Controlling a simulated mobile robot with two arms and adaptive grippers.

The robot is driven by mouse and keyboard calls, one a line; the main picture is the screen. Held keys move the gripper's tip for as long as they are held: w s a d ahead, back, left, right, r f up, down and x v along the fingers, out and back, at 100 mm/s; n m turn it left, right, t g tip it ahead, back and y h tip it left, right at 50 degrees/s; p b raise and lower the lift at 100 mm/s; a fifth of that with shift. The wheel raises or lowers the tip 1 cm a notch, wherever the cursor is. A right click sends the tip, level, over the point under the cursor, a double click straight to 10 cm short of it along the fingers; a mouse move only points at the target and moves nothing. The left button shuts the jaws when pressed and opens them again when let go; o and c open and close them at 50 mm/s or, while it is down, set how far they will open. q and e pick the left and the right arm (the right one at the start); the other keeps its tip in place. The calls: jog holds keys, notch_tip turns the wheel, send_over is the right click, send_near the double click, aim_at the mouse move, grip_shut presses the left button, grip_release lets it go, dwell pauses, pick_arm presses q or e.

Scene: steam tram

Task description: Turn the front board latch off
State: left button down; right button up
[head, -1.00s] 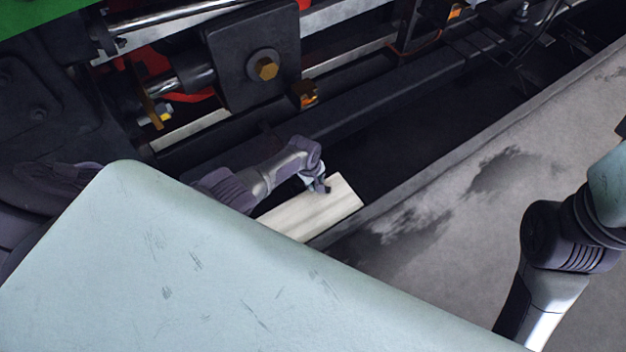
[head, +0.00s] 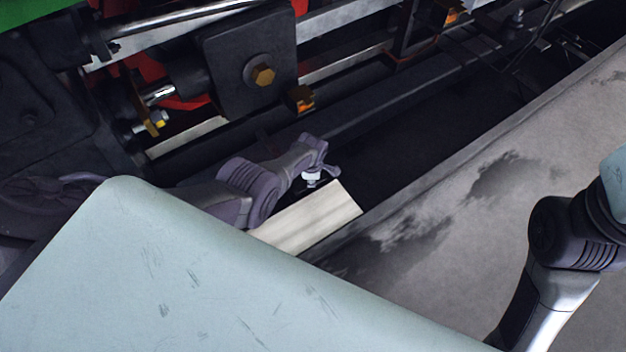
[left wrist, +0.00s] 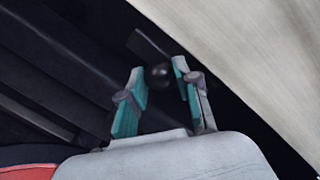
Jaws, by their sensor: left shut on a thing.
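The latch shows in the left wrist view as a dark round knob (left wrist: 160,77) with a flat dark bar (left wrist: 148,44) beside it. My left gripper (left wrist: 159,70) has its two teal-padded fingers on either side of the knob and is shut on it. In the head view my left gripper (head: 316,178) is small, at the upper edge of the pale board (head: 310,218), and mostly hides the latch. The pale board also fills the upper right of the left wrist view (left wrist: 255,55). My right gripper is out of view; only its arm shows at the right edge.
Dark beams and a plate with a brass bolt (head: 262,75) lie behind my left arm. A grey stained ledge (head: 480,190) runs along the right. A dark gap (head: 385,150) lies between them. My pale blue body panel covers the lower left.

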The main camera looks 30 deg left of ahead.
pick_arm(q)
jog(key=shift+a+n, duration=0.3)
jog(key=shift+n, duration=0.1)
jog(key=c, duration=0.8)
grip_release()
jog(key=shift+w+d+r, duration=0.1)
jog(key=shift+d+r, duration=0.1)
jog(key=shift+r, duration=0.3)
jog(key=r, duration=0.3)
jog(key=s+r, duration=0.1)
jog(key=r, duration=0.3)
jog(key=s+r, duration=0.1)
jog(key=r, duration=0.2)
jog(key=shift+s+d+r, duration=0.1)
jog(key=shift+d+r, duration=0.25)
jog(key=shift+r, duration=0.05)
